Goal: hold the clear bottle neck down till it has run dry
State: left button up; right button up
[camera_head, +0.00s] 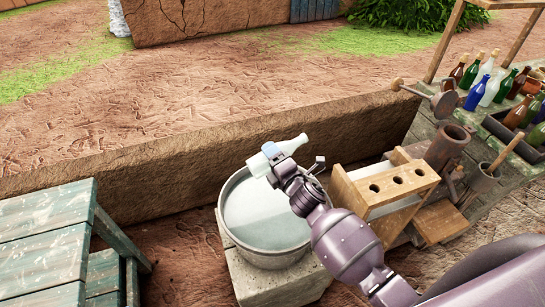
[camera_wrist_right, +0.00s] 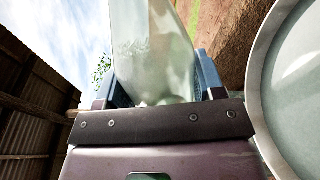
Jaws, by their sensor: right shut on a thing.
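The clear bottle (camera_head: 288,147) is in my right gripper (camera_head: 274,158), over the far rim of the metal tub (camera_head: 224,225). It lies tilted, close to sideways, with its neck toward the upper right of the head view and its wide end toward the lower left. The neck does not point down into the tub. In the right wrist view the bottle (camera_wrist_right: 155,45) sits between the two blue fingers of the right gripper (camera_wrist_right: 158,80); its far end is cut off. I cannot tell whether liquid is inside. My left gripper is not in view.
The tub holds pale water and stands on a stone block (camera_head: 255,284). A wooden rack with holes (camera_head: 410,180) stands to its right. Several coloured bottles (camera_head: 475,95) stand on the bench at the right. A low mud wall (camera_head: 150,165) runs behind; a green table (camera_head: 45,235) is left.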

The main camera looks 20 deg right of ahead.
jog(key=n, duration=0.4)
jog(key=shift+b, duration=0.35)
jog(key=n, duration=0.3)
jog(key=shift+n, duration=0.4)
jog(key=n, duration=0.4)
jog(key=shift+r+n, duration=0.15)
jog(key=shift+n, duration=0.25)
jog(key=n+p, duration=0.1)
jog(key=n, duration=0.1)
jog(key=shift+n, duration=0.4)
